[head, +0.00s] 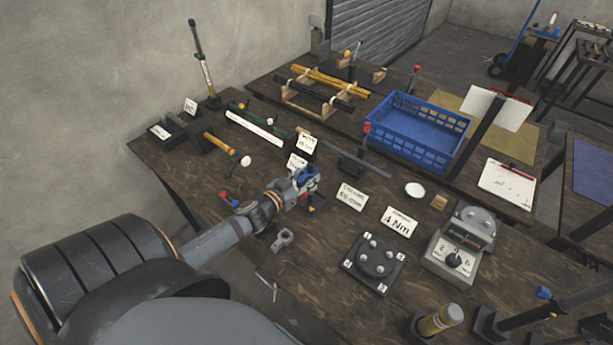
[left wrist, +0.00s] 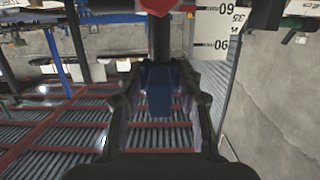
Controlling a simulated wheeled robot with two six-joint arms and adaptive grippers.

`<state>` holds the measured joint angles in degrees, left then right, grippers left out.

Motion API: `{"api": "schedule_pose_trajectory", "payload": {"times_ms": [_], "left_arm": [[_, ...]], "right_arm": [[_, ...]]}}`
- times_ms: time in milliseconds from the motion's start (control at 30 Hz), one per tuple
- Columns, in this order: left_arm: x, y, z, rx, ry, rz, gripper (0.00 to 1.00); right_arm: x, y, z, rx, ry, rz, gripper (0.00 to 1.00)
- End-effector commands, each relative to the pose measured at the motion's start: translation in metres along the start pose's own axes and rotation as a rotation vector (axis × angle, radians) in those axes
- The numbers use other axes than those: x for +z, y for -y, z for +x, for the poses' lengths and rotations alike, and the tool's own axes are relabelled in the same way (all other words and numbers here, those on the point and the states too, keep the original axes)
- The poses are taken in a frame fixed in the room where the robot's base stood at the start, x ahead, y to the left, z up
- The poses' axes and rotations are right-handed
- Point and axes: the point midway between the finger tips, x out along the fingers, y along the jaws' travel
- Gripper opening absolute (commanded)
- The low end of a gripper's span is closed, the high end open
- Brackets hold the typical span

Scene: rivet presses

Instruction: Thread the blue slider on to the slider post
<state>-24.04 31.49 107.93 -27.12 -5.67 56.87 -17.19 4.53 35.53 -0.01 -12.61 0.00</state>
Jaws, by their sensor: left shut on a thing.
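My left gripper (head: 308,181) is shut on the blue slider (head: 306,173), above the near-middle part of the bench. In the left wrist view, the blue slider (left wrist: 160,88) sits between the two fingers of my left gripper (left wrist: 158,108). A dark upright bar (left wrist: 160,42) with red at its top lies in line with the slider there; I cannot tell whether they touch. In the head view, a dark post with a red tip (head: 367,129) stands beyond the gripper, apart from the slider; I cannot tell if it is the slider post. My right gripper is not in view.
White label cards (head: 352,197) stand near the gripper on the wooden bench (head: 330,240). A blue crate (head: 415,135) stands behind. A black block with metal knobs (head: 373,263) and a grey dial device (head: 458,250) stand at right. A small grey part (head: 283,239) lies in front.

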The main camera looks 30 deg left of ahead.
Motion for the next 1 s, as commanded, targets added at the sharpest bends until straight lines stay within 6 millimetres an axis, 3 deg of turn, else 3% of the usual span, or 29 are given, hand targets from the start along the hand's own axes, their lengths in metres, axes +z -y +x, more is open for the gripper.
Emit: {"api": "schedule_pose_trajectory", "payload": {"times_ms": [667,700,867,1000], "left_arm": [[0.018,0.0,0.004,0.0,0.001,0.0,0.13],[0.017,0.0,0.003,0.0,0.001,0.0,0.39],[0.018,0.001,0.003,-0.002,0.003,0.0,0.6],[0.018,0.001,0.003,-0.003,0.005,0.0,0.61]], "right_arm": [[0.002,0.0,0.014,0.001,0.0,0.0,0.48],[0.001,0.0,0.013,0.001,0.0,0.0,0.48],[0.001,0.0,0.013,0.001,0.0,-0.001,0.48],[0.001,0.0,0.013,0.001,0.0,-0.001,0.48]]}}
